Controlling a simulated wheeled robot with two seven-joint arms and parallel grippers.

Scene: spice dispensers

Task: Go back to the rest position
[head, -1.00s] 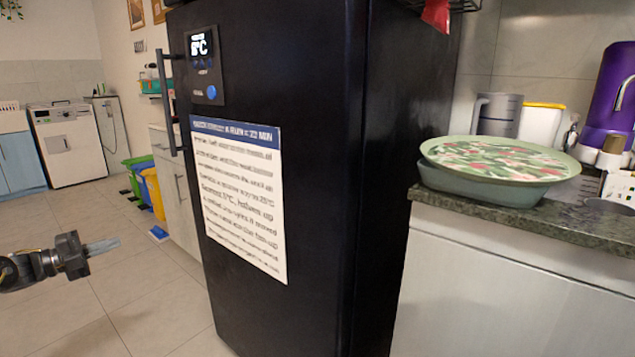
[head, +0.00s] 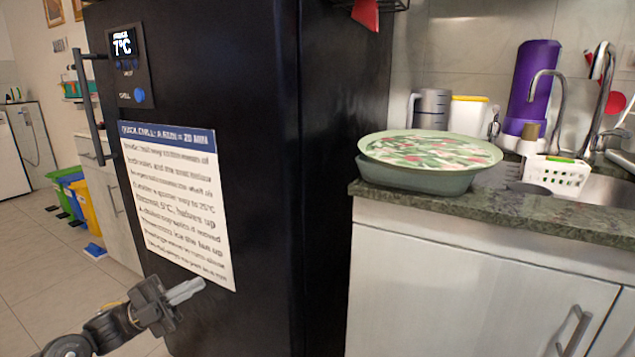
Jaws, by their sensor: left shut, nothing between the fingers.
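My left gripper (head: 186,291) is at the lower left of the head view, in front of the lower part of the black fridge (head: 330,200). Its fingers are shut with nothing between them, and they point right, below the printed notice on the fridge door. I cannot tell whether the fingertips touch the door. My right gripper is not in view.
The fridge carries a white notice (head: 180,200), a display (head: 123,45) and a vertical handle (head: 88,105). To the right, a counter (head: 520,210) holds a covered dish (head: 430,155), a purple dispenser (head: 530,85) and a white basket (head: 557,176). Floor shows at left.

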